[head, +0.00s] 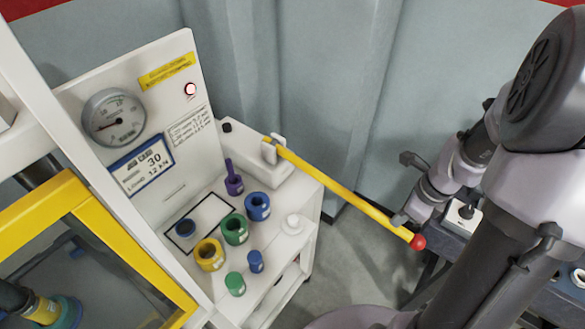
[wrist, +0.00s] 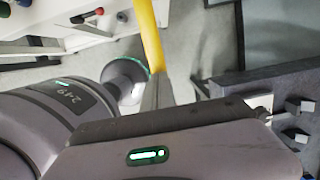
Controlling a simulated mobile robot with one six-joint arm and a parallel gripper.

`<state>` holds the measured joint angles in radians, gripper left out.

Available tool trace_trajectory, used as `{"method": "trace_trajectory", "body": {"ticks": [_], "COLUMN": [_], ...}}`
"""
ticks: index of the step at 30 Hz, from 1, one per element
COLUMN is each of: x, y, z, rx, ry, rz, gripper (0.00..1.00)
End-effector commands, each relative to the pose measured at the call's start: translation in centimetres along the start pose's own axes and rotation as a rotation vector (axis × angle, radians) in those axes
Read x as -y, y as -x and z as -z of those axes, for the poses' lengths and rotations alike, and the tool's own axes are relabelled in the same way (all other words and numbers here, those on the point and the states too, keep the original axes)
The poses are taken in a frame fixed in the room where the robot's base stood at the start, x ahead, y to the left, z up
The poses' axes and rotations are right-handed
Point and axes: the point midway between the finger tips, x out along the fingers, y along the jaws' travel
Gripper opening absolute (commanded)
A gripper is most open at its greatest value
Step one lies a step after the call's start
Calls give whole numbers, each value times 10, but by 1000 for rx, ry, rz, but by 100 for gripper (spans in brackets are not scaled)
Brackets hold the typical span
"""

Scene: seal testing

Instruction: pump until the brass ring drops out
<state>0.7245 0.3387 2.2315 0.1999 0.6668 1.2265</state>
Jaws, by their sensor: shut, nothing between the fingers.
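The long yellow pump lever (head: 340,188) slopes down from a white pump block (head: 240,160) to a red ball (head: 418,242) at its free end. My gripper (head: 400,218) is shut and empty, at the lever just short of the ball. I cannot tell whether it touches the lever. In the wrist view the lever (wrist: 150,35) runs down to the gripper fingertips (wrist: 158,92), and the ball is hidden. A yellowish collar (head: 42,310) sits on a teal round part behind the yellow-framed window at lower left. I cannot tell whether it is the brass ring.
Several coloured cups, including a green one (head: 235,230), stand on the bench. A dark-edged table (head: 555,295) is at right. Open floor lies below the lever.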

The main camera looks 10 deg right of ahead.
Motion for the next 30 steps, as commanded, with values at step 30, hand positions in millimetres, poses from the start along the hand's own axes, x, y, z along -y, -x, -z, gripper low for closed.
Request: {"method": "trace_trajectory", "body": {"ticks": [30], "x": [-1], "y": [124], "z": [-30], "rx": [-1], "ry": [1], "rz": [-1], "gripper": [0]}}
